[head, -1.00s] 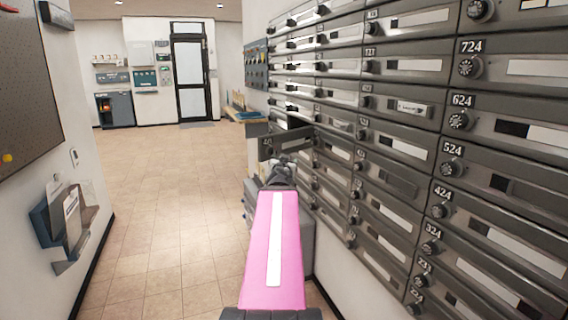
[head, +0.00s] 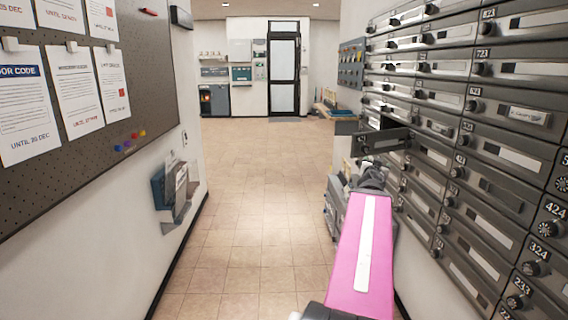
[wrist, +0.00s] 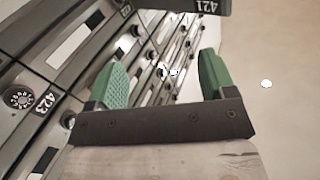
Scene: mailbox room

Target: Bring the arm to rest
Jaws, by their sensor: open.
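My arm, with a pink link, stretches forward along the right side of the corridor in the head view. My gripper (wrist: 160,80) shows in the wrist view with its two green fingers spread apart and nothing between them. In the head view the gripper's fingers are mostly hidden beyond the dark wrist. Grey mailboxes (head: 470,150) with dials and number plates line the right wall. One small mailbox door (head: 383,141) stands swung out into the corridor near the wrist. In the wrist view a door marked 421 (wrist: 205,6) is at the top, above the fingers.
A pegboard with notices (head: 75,95) and a wall-mounted leaflet holder (head: 173,190) are on the left wall. A grey box-like unit (head: 338,205) stands low beside the mailboxes. The tiled floor (head: 245,210) is clear down the middle to a glazed door (head: 284,75).

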